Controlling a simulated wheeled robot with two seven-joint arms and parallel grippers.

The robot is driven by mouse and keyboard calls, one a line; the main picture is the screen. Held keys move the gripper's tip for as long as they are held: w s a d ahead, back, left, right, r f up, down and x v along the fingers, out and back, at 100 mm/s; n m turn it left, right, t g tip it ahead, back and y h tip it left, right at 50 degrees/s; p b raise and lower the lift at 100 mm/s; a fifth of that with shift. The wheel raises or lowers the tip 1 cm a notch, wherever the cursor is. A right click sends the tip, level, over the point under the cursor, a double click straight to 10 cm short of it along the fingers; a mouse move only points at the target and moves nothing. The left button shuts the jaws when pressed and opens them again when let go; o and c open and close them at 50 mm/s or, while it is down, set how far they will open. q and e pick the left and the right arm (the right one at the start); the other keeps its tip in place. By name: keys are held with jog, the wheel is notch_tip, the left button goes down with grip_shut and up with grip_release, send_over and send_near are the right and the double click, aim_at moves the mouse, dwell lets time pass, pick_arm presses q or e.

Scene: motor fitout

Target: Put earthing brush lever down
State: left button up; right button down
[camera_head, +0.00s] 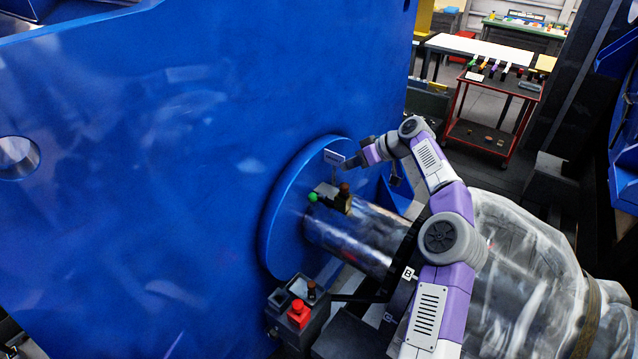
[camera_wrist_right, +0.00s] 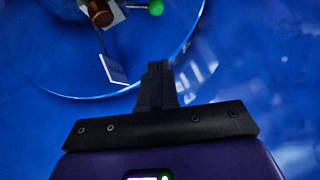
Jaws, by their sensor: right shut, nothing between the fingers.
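The earthing brush assembly (camera_head: 331,194) sits at the shaft beside the round blue flange. It has a lever with a green ball knob (camera_head: 312,197) at its left end and a brown cylinder (camera_head: 345,188). A small white label plate (camera_head: 334,157) stands above it. In the right wrist view the green knob (camera_wrist_right: 156,7) and the brown cylinder (camera_wrist_right: 101,12) show at the top edge, partly cut off. My right gripper (camera_head: 350,162) is shut and empty, above the assembly and close to the label plate. It also shows in the right wrist view (camera_wrist_right: 157,66). My left gripper is out of view.
A large blue housing wall (camera_head: 150,150) fills the left. The metal shaft (camera_head: 355,238) runs right toward a plastic-wrapped body (camera_head: 530,260). A control box (camera_head: 298,312) with a red button stands below. A red tool cart (camera_head: 495,110) is at the back right.

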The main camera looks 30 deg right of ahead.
jog(key=shift+f, duration=0.1)
jog(key=p, duration=0.2)
send_over(317, 197)
jog(key=d, duration=0.2)
notch_tip(317, 197, down, 9)
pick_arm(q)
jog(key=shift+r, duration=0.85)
pick_arm(e)
jog(key=shift+s+a+f, duration=0.1)
jog(key=shift+a+f, duration=0.3)
jog(key=shift+f, duration=0.2)
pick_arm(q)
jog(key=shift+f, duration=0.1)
